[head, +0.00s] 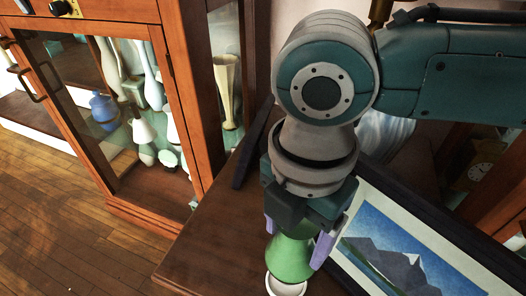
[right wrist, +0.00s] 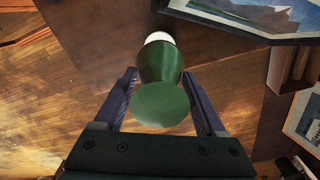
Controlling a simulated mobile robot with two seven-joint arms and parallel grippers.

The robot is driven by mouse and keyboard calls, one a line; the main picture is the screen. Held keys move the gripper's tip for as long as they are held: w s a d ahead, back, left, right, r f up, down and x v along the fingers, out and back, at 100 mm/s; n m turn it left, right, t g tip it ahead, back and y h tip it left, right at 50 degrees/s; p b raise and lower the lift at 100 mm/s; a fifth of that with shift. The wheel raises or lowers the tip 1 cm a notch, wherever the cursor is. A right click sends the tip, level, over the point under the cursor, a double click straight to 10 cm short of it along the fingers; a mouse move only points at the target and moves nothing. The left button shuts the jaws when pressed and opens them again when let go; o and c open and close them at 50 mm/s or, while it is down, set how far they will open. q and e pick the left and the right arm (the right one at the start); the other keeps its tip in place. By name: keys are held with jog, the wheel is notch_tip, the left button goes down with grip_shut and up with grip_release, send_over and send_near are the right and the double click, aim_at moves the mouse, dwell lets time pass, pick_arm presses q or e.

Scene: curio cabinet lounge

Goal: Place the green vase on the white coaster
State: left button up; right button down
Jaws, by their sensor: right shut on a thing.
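The green vase (head: 292,260) is between the purple-grey fingers of my right gripper (head: 296,240), which is shut on it. The vase flares at its lower end in the head view. The white coaster (head: 286,288) shows directly below the vase, close to the table's front part. In the right wrist view the vase (right wrist: 160,88) lies between the fingers of the right gripper (right wrist: 159,76), and part of the coaster (right wrist: 158,37) shows beyond its far end. I cannot tell whether the vase touches the coaster. My left gripper is not in view.
A framed mountain picture (head: 400,250) lies right of the vase, close to the gripper. The dark wooden table top (head: 215,235) is clear to the left. A glass-fronted cabinet (head: 185,110) with several vases stands at the left, its door (head: 110,110) beside the wooden floor (head: 50,220).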

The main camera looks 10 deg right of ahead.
aim_at(293, 252)
notch_tip(293, 252, down, 5)
jog(key=shift+r+b, duration=0.1)
jog(key=shift+b, duration=0.8)
jog(key=shift+r, duration=0.1)
jog(key=shift+f, duration=0.2)
grip_release()
jog(key=shift+r, duration=0.15)
